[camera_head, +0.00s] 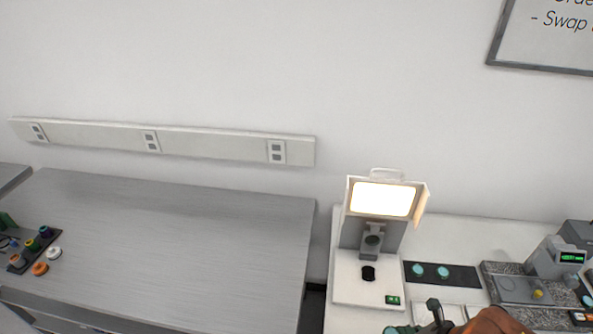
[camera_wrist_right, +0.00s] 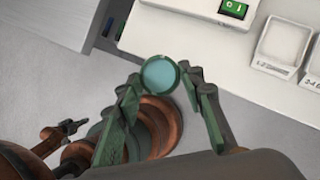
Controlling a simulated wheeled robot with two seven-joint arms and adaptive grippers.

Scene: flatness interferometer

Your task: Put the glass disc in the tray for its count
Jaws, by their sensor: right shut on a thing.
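My right gripper (camera_wrist_right: 160,76) is shut on a pale blue glass disc (camera_wrist_right: 157,74) with a dark green rim, held between its fingertips in the right wrist view. In the head view my right gripper (camera_head: 408,328) is at the bottom edge, in front of the interferometer, and partly cut off. White trays stand at the right wrist view's right: one labelled 1-2 (camera_wrist_right: 283,42) and one labelled 3-4 (camera_wrist_right: 316,62), its label cut off. The held disc is apart from both trays. My left gripper is not in view.
The interferometer (camera_head: 350,290) has a lit screen (camera_head: 383,199) and a green switch (camera_head: 393,300). Two more discs lie on a dark mat (camera_head: 462,277) to its right. A granite plate with a gauge (camera_head: 553,257) stands farther right. The grey left table (camera_head: 190,245) is mostly clear.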

